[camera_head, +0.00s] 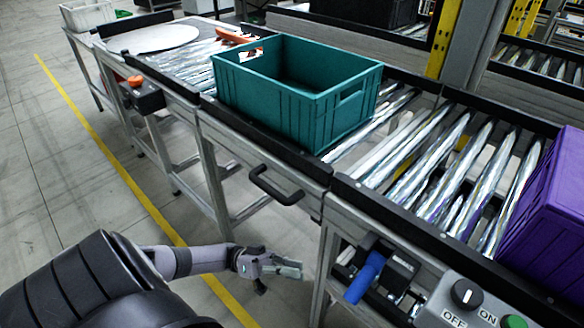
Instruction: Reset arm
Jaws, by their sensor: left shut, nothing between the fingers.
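My left gripper (280,270) is low in the head view, in front of the roller conveyor (410,165) and below its top. It is near a conveyor leg and apart from the crates. Its fingers are shut with nothing between them. My left arm (190,261) comes in from the lower left. My right gripper is not in this view.
A teal crate (268,100) sits on the rollers and a purple crate (552,215) stands at the right edge. A black handle (275,190), a blue-handled part (366,278) and a control box (470,300) are on the conveyor's front. The floor at left is clear.

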